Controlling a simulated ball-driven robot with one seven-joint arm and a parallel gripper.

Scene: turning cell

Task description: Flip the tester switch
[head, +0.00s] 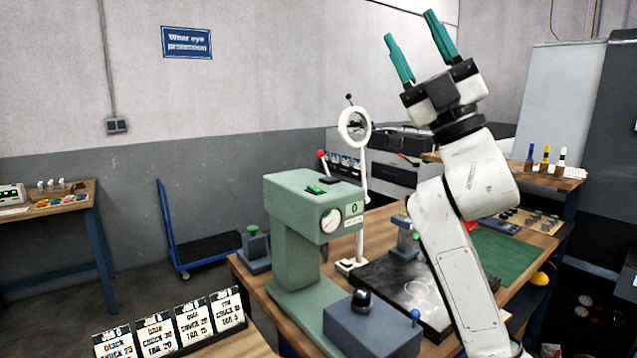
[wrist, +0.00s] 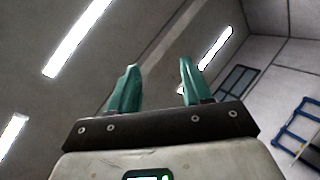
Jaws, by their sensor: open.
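The green bench machine (head: 300,214), which looks like the tester, stands on the workbench in the head view. It has a round dial and a small panel reading 0 on its front. A small bright green switch-like part (head: 316,189) sits on its top; I cannot tell its position. My gripper (head: 410,26) is raised high above and to the right of the machine, fingers pointing up, open and empty. In the wrist view my gripper (wrist: 158,68) shows its two teal fingers apart against ceiling lights. The machine does not show there.
A grey box (head: 372,328) with a black knob and a blue-ball lever stands before the machine. A white stand with a ring (head: 354,127) rises behind it. A black plate (head: 400,285) and green mat (head: 497,252) lie right. Label cards (head: 170,330) stand front left.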

